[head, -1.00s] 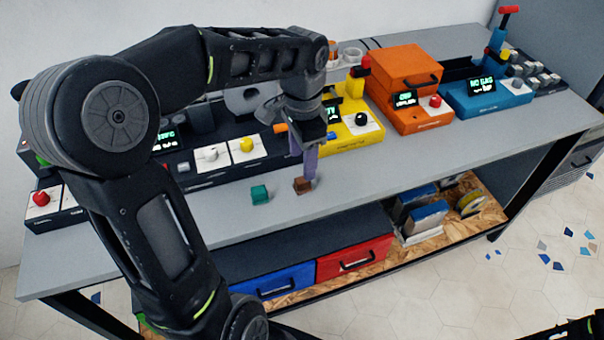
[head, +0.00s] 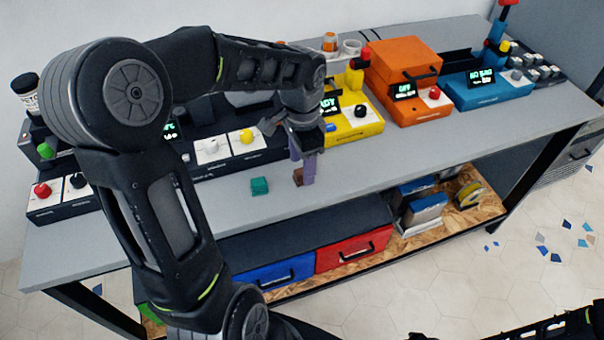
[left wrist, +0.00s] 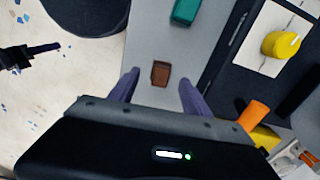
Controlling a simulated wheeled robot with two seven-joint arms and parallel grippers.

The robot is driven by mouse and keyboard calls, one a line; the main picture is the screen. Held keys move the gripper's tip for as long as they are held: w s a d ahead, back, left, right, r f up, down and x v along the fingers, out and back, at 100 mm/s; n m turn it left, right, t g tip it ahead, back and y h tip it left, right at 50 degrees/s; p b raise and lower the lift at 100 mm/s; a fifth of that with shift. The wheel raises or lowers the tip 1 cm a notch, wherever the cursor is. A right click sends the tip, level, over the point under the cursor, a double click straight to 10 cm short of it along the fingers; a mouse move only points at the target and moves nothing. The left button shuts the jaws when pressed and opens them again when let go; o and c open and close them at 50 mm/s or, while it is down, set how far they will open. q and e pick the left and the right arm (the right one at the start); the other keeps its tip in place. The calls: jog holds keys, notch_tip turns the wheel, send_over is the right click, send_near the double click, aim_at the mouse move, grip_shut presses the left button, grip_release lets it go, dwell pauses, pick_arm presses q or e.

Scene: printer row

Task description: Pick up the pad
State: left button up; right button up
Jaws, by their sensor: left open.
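A small brown block (head: 298,177) lies on the grey bench top and is partly hidden by my fingers in the head view. A small teal block (head: 260,186) lies to its left. I cannot tell for sure which of the two is the pad. My left gripper (head: 304,172) is open, its purple fingers pointing down at the brown block. In the left wrist view the brown block (left wrist: 160,74) shows between the tips of the open fingers (left wrist: 158,84), with a gap on each side. The teal block (left wrist: 185,11) is beyond them.
A row of machines stands behind: a black one with a yellow knob (head: 246,137), a yellow one (head: 355,123), an orange one (head: 405,73) and a blue one (head: 487,90). Blue (head: 275,272) and red drawers (head: 352,249) are below. The front bench strip is clear beside the blocks.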

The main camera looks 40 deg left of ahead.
pick_arm(q)
jog(key=shift+f, duration=1.55)
grip_shut()
